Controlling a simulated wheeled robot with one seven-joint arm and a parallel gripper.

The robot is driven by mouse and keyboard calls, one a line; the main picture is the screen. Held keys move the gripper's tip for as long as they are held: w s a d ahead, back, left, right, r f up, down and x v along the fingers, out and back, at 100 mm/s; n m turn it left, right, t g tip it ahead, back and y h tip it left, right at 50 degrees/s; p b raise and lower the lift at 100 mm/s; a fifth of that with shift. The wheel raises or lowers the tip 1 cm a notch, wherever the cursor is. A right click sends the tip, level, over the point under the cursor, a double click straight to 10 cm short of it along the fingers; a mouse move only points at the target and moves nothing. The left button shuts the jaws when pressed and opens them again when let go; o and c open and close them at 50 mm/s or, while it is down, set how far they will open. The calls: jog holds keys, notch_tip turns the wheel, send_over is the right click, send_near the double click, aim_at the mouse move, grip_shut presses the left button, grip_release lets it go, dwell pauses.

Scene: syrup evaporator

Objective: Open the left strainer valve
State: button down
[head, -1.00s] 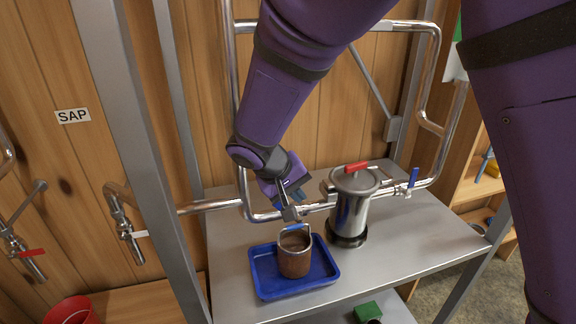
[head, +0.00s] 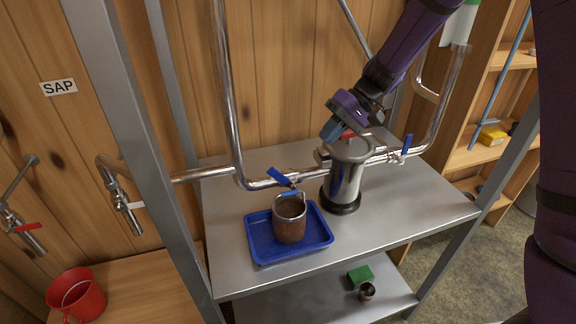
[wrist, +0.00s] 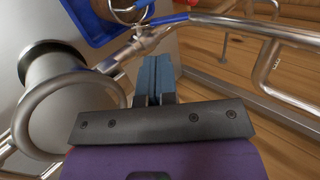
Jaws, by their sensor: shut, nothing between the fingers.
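The left valve's blue lever (head: 282,179) sits on the pipe left of the strainer, slanting up-left in the head view. It also shows at the top of the wrist view (wrist: 170,18), lying roughly along the pipe. The right valve's blue lever (head: 407,145) stands upright.
A brown basket (head: 290,222) with a blue-gripped handle stands in a blue tray (head: 258,250), just in front of the left valve. Steel pipes (head: 228,90) run behind and beside the strainer. Shelf posts (head: 120,130) stand at left. The front right of the shelf is clear.

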aim_at(276, 172)
jog(key=shift+t+y, duration=0.3)
jog(key=shift+y, duration=0.2)
jog(key=x, duration=0.8)
jog(key=w+x, duration=0.1)
jog(key=x, duration=0.3)
jog(key=shift+s+a+f, duration=0.1)
jog(key=shift+a, duration=0.35)
jog(key=shift+a, duration=0.15)
jog(key=shift+s+a+f+t+h, duration=0.15)
jog(key=shift+a+h, duration=0.1)
jog(key=shift+h, duration=0.25)
jog(key=shift+s+a+r+t+h, duration=0.15)
jog(key=shift+a+h, duration=0.15)
jog(key=shift+h, duration=0.2)
jog(key=shift+s+a+f+t+h, duration=0.1)
jog(key=shift+a+f+t+h, duration=0.45)
jog(key=shift+h, duration=0.65)
jog(key=a+h, duration=0.1)
jog(key=f+h, duration=0.1)
jog(key=h, duration=0.1)
jog(key=shift+s+a+f+t, duration=0.2)
jog(key=shift+a+f+t, duration=0.05)
jog(key=shift+a, duration=0.15)
jog(key=shift+f, duration=0.2)
jog(key=shift+a+f, duration=0.15)
jog(key=shift+a, duration=0.05)
